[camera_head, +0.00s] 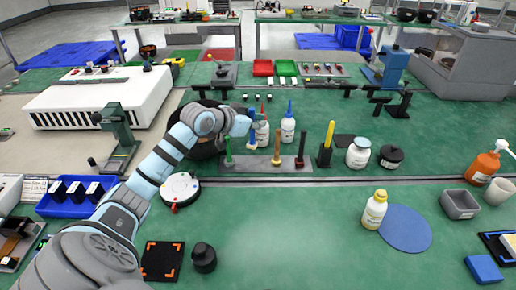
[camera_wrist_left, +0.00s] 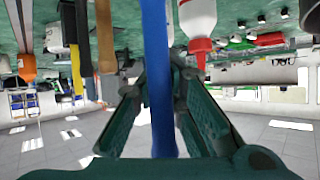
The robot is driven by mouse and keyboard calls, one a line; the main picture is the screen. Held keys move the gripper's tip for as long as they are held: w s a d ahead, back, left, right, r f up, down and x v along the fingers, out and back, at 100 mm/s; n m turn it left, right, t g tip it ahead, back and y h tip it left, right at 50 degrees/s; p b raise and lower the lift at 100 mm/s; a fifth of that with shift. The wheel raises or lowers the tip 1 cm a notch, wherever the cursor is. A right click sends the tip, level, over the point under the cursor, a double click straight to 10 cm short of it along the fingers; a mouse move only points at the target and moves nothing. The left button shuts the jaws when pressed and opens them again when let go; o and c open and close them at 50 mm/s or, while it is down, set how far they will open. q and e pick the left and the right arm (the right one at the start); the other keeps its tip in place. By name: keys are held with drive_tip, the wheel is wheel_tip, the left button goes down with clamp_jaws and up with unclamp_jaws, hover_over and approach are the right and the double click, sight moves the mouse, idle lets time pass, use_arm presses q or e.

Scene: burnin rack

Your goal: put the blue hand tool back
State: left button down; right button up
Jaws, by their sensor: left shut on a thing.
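The blue hand tool (camera_head: 252,141) is upright over the grey tool rack (camera_head: 240,170), between a green-handled tool (camera_head: 228,152) and a wooden-handled one (camera_head: 277,147). I cannot tell whether its lower end touches the rack. My left gripper (camera_head: 249,121) is shut on the blue tool near its upper part. In the left wrist view the blue tool (camera_wrist_left: 158,75) runs between the two green fingers of my left gripper (camera_wrist_left: 160,90). My right gripper is not in view.
A dark red tool (camera_head: 301,148) stands in the rack, with a yellow-handled tool (camera_head: 325,145) right of it. White bottles (camera_head: 287,127) stand close behind the rack. A round white device (camera_head: 180,187) sits front left. The green table in front of the rack has free room.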

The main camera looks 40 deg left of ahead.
sight(255, 142)
use_arm(q)
wheel_tip(255, 142, down, 7)
drive_tip(key=shift+b, duration=0.65)
drive_tip(key=c, duration=1.6)
unclamp_jaws()
drive_tip(key=shift+f, duration=0.1)
